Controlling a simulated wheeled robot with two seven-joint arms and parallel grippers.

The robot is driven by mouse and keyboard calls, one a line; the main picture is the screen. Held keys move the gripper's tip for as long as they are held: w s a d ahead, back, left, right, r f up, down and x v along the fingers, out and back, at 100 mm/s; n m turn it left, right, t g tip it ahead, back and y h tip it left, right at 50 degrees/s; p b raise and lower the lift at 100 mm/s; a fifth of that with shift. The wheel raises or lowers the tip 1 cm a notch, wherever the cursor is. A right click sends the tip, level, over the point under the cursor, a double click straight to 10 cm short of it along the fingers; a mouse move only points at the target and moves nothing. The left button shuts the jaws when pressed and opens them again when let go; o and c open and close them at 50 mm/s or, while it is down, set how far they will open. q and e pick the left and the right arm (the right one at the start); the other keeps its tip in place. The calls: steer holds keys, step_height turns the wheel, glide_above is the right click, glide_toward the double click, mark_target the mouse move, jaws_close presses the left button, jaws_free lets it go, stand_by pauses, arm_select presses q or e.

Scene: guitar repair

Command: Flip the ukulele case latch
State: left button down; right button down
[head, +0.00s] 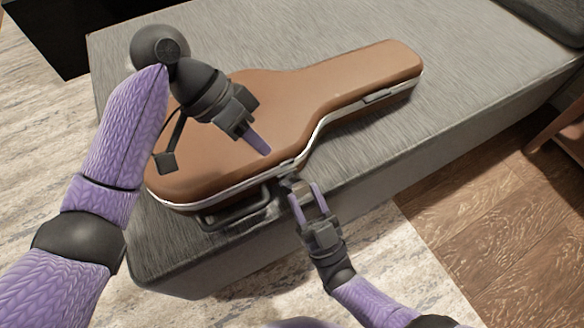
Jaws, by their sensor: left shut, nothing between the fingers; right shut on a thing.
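The brown ukulele case (290,98) lies closed on a grey bench, its narrow neck end pointing to the upper right. A pale metal rim runs along its front side, with a dark carry handle (235,212) on it. My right gripper (304,194) is at the front edge of the case, right of the handle. It is shut on the small metal latch (297,186), which is partly hidden between the purple fingers. My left gripper (260,147) is shut and empty over the lid. I cannot tell whether it touches the lid.
The grey bench (450,110) has free room right of the case and behind it. Another dark fitting (375,97) sits on the rim near the neck. A brown wooden piece of furniture (562,135) stands at the right edge.

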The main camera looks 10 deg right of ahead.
arm_select(q)
step_height(320, 180, up, 4)
steer(key=w+m+y, duration=0.2)
steer(key=w+m, duration=0.1)
glide_toward(299, 183)
steer(key=f, duration=0.1)
steer(key=w+d+f, duration=0.1)
steer(key=f, duration=0.1)
steer(key=shift+w+d+f, duration=0.15)
steer(key=shift+d, duration=0.05)
steer(key=s+f, duration=0.1)
steer(key=s+d+f, duration=0.1)
steer(key=shift+s+f+t, duration=0.25)
steer(key=shift+s+t, duration=0.05)
steer(key=shift+s+d+f, duration=0.1)
steer(key=shift+s+f, duration=0.1)
steer(key=shift+s, duration=0.1)
steer(key=shift+s+d+f, duration=0.15)
steer(key=shift+s+f, duration=0.3)
steer(key=shift+s, duration=0.2)
arm_select(e)
steer(key=shift+a, duration=0.1)
steer(key=shift+c, duration=1.4)
jaws_free()
steer(key=shift+o, duration=0.2)
arm_select(q)
steer(key=shift+w+r, duration=0.1)
arm_select(e)
steer(key=shift+r, duration=0.1)
